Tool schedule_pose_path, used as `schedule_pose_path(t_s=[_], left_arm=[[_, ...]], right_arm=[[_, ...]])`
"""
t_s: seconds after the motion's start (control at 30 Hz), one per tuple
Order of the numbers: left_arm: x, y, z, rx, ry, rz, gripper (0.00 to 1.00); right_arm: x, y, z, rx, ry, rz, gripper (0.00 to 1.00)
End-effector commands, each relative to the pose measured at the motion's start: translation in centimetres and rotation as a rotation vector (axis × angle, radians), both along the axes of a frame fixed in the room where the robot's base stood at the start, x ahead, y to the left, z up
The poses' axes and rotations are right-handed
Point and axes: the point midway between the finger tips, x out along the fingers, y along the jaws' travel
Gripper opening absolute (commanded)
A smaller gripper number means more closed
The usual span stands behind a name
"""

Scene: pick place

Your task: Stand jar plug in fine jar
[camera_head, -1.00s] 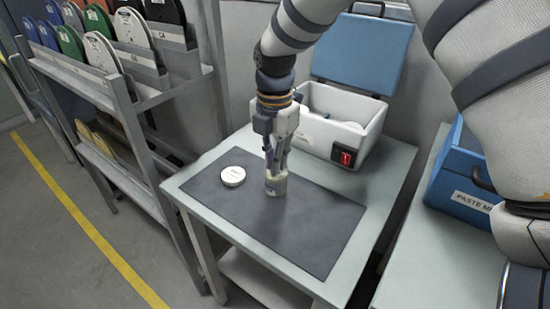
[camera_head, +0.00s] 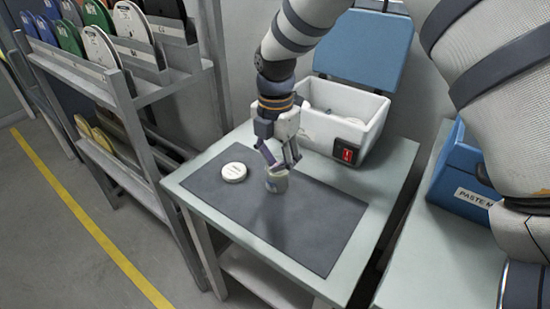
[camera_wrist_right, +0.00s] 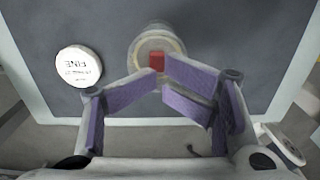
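The jar (camera_head: 277,184), pale and round, stands upright on the grey mat; in the right wrist view its round mouth (camera_wrist_right: 138,48) shows. A small red block (camera_wrist_right: 157,61), probably the jar plug, appears over the jar's mouth at my fingertips. Whether it is held or rests in the jar I cannot tell. My right gripper (camera_head: 283,162) points down just above the jar. In the wrist view its purple-padded fingers (camera_wrist_right: 162,81) bend inward with tips close together. A white round lid marked FINE (camera_head: 233,172) lies left of the jar. My left gripper is not in view.
A white bin (camera_head: 318,134) with a red switch stands at the table's back, before a blue panel (camera_head: 366,50). A blue PASTE box (camera_head: 462,180) is at right. A rack of discs (camera_head: 130,95) stands left. The mat's front right (camera_head: 315,230) is clear.

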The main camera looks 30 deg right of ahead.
Motion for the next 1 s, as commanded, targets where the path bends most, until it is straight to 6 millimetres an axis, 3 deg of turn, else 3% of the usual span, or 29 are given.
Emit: schedule_pose_path(t_s=[0.5,0.53,0.6,1.0], left_arm=[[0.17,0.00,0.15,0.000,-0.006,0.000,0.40],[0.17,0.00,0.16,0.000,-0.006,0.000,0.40],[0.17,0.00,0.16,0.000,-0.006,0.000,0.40],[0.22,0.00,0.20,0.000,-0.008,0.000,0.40]], right_arm=[[0.15,-0.09,0.51,-0.003,-0.010,0.000,0.35],[0.15,-0.09,0.52,-0.003,-0.010,0.000,0.27],[0.16,-0.09,0.54,-0.003,-0.010,0.000,0.20],[0.20,-0.08,0.67,-0.002,-0.012,0.000,0.20]])
